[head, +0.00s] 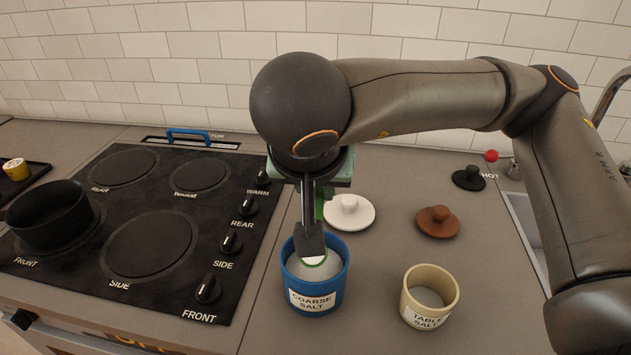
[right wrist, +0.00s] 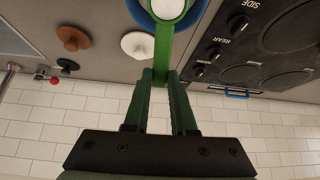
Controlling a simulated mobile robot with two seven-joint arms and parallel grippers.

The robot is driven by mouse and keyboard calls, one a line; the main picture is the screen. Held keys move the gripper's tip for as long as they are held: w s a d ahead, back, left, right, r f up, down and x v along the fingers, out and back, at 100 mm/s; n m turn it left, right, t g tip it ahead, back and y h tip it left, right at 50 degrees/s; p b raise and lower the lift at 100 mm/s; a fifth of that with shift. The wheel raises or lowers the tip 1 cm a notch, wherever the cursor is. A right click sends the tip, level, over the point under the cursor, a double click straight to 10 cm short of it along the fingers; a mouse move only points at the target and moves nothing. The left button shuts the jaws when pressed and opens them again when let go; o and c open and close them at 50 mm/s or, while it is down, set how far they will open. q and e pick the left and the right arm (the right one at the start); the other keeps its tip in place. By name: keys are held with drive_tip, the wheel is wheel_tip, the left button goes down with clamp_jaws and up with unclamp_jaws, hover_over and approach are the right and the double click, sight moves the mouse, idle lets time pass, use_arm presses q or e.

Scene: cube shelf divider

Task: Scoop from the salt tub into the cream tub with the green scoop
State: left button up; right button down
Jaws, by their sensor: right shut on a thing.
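The blue tub (head: 335,287), labelled COARSE SALT, stands open on the counter and holds pale salt. The cream tub (head: 447,298), labelled TABLE SALT, stands open to its right with pale contents low inside. My right gripper (head: 312,235) is above the blue tub, pointing down, shut on the green scoop's handle. The green scoop (head: 318,263) has its bowl at the salt inside the blue tub, with white in it; how deep it sits is unclear. In the right wrist view the green handle (right wrist: 164,45) runs from between the fingers to the blue rim. My left gripper is not in view.
White (head: 350,212), brown (head: 437,221) and black (head: 468,178) knobbed lids lie behind the tubs. The black hob (head: 150,245) is at the left, with a black pot (head: 48,215) on it. A sink (head: 524,225) is at the right.

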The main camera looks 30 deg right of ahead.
drive_tip(key=shift+w+d+r+g+y+p, duration=0.3)
drive_tip(key=shift+w+g+y+p, duration=0.15)
drive_tip(key=shift+g+p, duration=0.35)
drive_tip(key=shift+w+d+g+y+p, duration=0.25)
drive_tip(key=shift+g+y+p, duration=0.4)
drive_tip(key=shift+p, duration=0.4)
drive_tip(key=g+p, duration=0.1)
drive_tip(key=w+g+y+p, duration=0.1)
drive_tip(key=p, duration=0.1)
drive_tip(key=shift+d, duration=0.25)
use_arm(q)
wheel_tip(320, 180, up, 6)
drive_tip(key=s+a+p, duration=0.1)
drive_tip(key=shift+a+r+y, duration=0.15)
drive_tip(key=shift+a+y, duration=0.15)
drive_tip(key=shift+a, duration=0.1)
use_arm(e)
drive_tip(key=shift+w+d+g+y, duration=0.15)
drive_tip(key=shift+g+y, duration=0.15)
drive_tip(key=shift+g, duration=0.15)
drive_tip(key=shift+f, duration=0.1)
